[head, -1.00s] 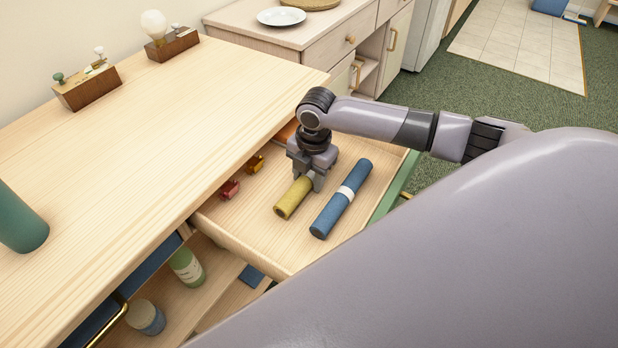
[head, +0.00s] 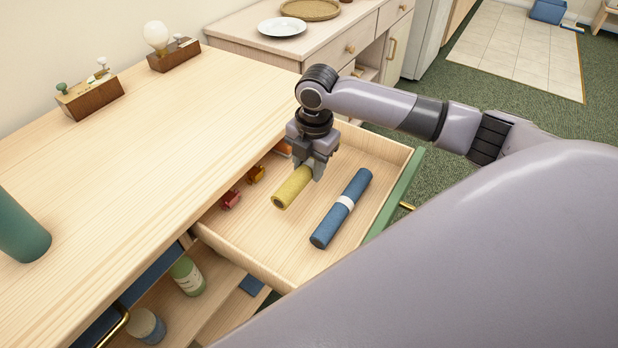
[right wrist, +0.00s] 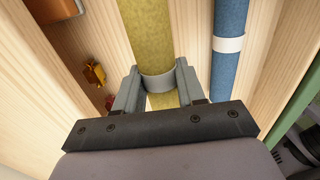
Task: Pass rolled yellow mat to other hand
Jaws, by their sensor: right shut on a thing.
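The rolled yellow mat (head: 292,187) is in my right gripper (head: 318,170), over the open drawer (head: 262,238) of the wooden cabinet. The gripper points down and is shut around the mat. In the right wrist view, the yellow mat (right wrist: 152,45) runs between the two fingers (right wrist: 155,88), with a grey band around it at the grip. Part of the mat is hidden behind the gripper in the head view. I cannot tell exactly how high the mat is above the drawer floor. My left gripper is not in view.
A rolled blue mat (head: 341,208) with a white band lies in the drawer to the right. A green cylinder (head: 20,232) stands on the tabletop (head: 150,150), whose middle is clear.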

